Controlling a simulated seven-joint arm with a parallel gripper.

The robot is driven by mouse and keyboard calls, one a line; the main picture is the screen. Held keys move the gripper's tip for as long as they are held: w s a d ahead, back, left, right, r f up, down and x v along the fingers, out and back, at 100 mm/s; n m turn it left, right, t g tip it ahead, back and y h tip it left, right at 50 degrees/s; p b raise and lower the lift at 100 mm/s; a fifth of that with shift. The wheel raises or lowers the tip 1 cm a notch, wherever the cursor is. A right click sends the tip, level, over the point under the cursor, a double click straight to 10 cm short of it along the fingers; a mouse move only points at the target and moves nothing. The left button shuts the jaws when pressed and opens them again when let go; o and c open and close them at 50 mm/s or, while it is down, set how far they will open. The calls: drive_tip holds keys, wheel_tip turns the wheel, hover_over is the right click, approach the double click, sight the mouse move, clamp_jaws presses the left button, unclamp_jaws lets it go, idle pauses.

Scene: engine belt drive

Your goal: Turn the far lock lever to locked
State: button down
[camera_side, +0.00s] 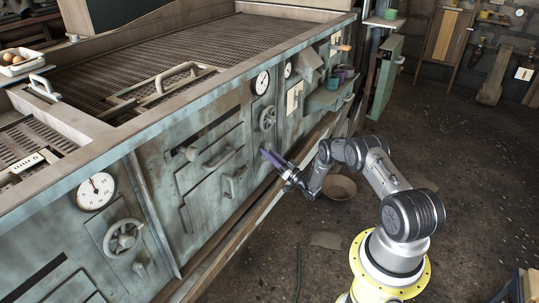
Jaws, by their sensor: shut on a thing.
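My gripper (266,153) reaches the front panel of the green-grey metal machine (215,135), just below the far handwheel (267,118). Its long dark purple fingers are shut at the panel, on what appears to be the far lock lever. The fingers cover the lever, so its angle cannot be read. A small near lever (139,268) sits below the near handwheel (123,238) at the lower left.
A door handle (219,158) and a latch (234,182) stick out left of my gripper. A wooden rail (245,212) runs along the machine's lower front. A round bowl (340,187) lies on the floor behind my arm. Open floor extends to the right.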

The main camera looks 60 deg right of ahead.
drive_tip(key=shift+d+n+y, duration=0.1)
drive_tip(key=shift+n+y, duration=0.9)
drive_tip(key=shift+n, duration=1.3)
drive_tip(key=c, duration=0.7)
unclamp_jaws()
drive_tip(key=v, duration=1.3)
drive_tip(key=shift+s+d+f, duration=0.1)
drive_tip(key=shift+s+f, duration=0.2)
drive_tip(key=shift+s, duration=0.05)
